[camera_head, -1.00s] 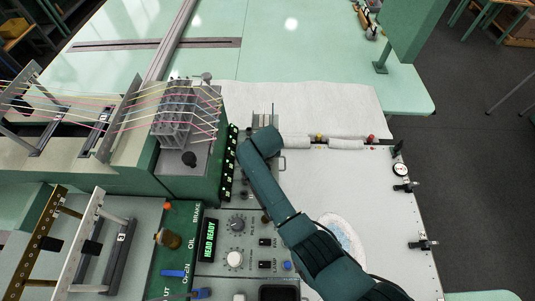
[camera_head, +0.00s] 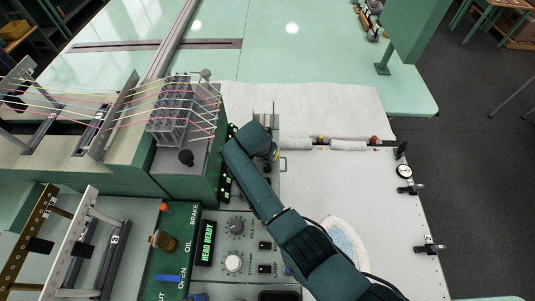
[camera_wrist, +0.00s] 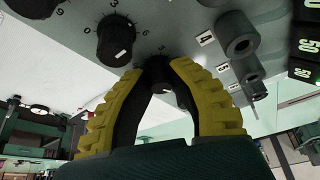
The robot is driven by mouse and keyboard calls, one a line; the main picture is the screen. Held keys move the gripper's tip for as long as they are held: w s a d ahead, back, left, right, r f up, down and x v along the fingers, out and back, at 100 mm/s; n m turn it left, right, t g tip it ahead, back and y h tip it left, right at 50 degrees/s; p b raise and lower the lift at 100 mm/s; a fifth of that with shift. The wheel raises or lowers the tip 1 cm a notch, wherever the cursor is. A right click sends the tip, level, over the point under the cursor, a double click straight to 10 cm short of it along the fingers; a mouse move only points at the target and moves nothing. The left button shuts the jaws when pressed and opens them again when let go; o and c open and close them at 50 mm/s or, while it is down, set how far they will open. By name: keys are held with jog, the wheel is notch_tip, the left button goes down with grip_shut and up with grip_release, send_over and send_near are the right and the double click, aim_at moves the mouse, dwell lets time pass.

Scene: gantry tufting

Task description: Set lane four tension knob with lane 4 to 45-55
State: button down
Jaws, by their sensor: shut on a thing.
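In the wrist view, the two yellow ribbed fingers of my gripper (camera_wrist: 158,84) are closed around a small dark knob (camera_wrist: 158,72) on a grey panel (camera_wrist: 160,35). The fingers hide much of this knob, and its lane number is not clear. A larger black knob (camera_wrist: 116,40) with a white mark and a numbered dial stands beside it. Small white number labels (camera_wrist: 206,39) sit next to dark cylindrical posts (camera_wrist: 238,34). Green-lit number displays (camera_wrist: 306,47) are at the right, partly cut off. In the head view, my gripper is mostly hidden by my arm beside the display strip (camera_head: 226,185).
A thread rack (camera_head: 180,115) with coloured yarns stands left of my arm. Below it are a panel reading HEAD READY (camera_head: 206,243), a grey dial (camera_head: 236,227) and a pale knob (camera_head: 233,263). White cloth (camera_head: 310,105) covers the table to the right.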

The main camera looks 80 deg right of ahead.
jog(key=shift+f, duration=0.1)
jog(key=c, duration=0.9)
grip_release()
jog(key=v, duration=1.2)
